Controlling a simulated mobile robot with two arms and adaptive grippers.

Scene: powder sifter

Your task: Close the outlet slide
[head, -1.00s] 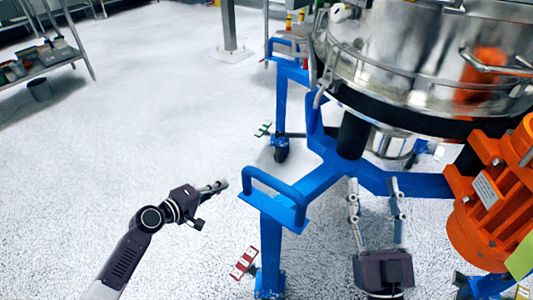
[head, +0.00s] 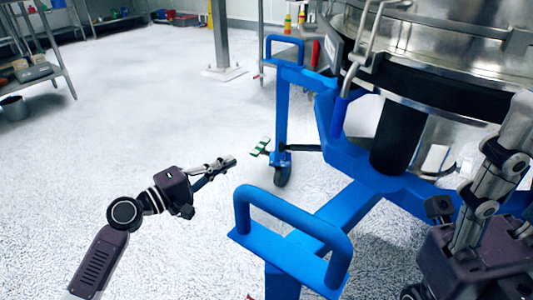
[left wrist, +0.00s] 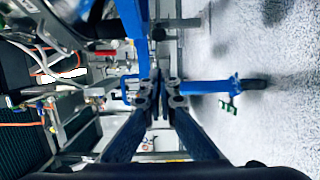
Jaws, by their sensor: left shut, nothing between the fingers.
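The steel sifter drum (head: 450,60) stands on a blue frame (head: 335,215) at the right of the head view. I cannot make out the outlet slide in either view. My left gripper (head: 230,161) is shut and empty, above the floor left of the frame and apart from it. Its closed fingers also show in the left wrist view (left wrist: 160,88). My right gripper (head: 508,130) is at the lower right, in front of the sifter, and hides part of it. Its fingers overlap, so I cannot tell whether it is open or shut.
A blue handle (head: 295,228) stands up from the near frame leg. A metal post (head: 221,35) and a shelf (head: 35,75) stand behind.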

